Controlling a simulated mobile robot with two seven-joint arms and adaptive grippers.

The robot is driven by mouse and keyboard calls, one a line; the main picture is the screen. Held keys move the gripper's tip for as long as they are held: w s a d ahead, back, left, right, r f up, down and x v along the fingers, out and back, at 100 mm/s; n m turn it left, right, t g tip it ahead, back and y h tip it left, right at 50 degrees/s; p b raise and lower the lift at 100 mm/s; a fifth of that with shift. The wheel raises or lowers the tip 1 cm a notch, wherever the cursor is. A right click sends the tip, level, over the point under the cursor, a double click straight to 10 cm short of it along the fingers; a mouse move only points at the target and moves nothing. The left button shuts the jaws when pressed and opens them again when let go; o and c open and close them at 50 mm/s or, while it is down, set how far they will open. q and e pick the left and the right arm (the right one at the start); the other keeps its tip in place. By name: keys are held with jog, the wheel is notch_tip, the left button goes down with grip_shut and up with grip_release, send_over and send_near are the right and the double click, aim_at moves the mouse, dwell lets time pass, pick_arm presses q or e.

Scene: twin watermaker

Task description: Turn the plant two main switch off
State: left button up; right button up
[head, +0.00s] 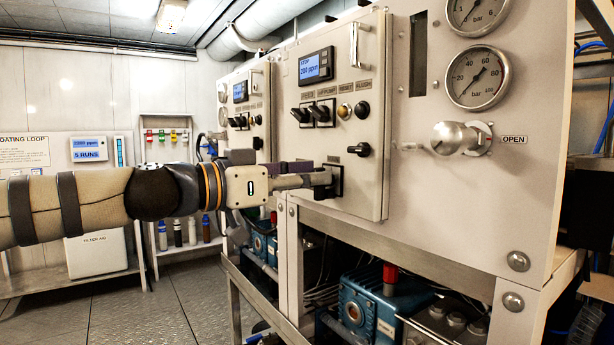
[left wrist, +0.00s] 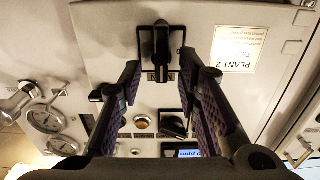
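The plant two main switch (left wrist: 162,45) is a black rotary handle on a black square frame, low on a pale control panel marked PLANT 2 (left wrist: 238,47). In the left wrist view its handle lies along the picture's vertical. In the head view the switch's black plate (head: 339,181) is partly hidden by my left gripper (head: 322,178). The gripper comes in from the left, close to the switch. In the left wrist view the left gripper (left wrist: 160,66) is open, its purple-padded fingers on either side of the handle. I cannot tell whether they touch it. My right gripper is not in view.
Above the switch are a display (head: 316,66), several black knobs, buttons and a panel handle (head: 356,45). Pressure gauges (head: 478,77) and a valve knob (head: 455,138) are to the right. A similar panel (head: 241,105) stands further back. A blue pump (head: 365,310) sits below.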

pick_arm(q)
jog(key=shift+w, duration=0.15)
grip_shut()
jog(key=shift+n, duration=0.3)
jog(key=n, duration=0.5)
jog(key=n+p, duration=0.1)
jog(key=n, duration=1.1)
jog(key=shift+w+a+f, duration=0.2)
jog(key=shift+w+f, duration=0.1)
jog(key=shift+f, duration=0.1)
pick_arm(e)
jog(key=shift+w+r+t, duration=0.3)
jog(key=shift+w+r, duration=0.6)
pick_arm(q)
jog(key=shift+n+p, duration=0.3)
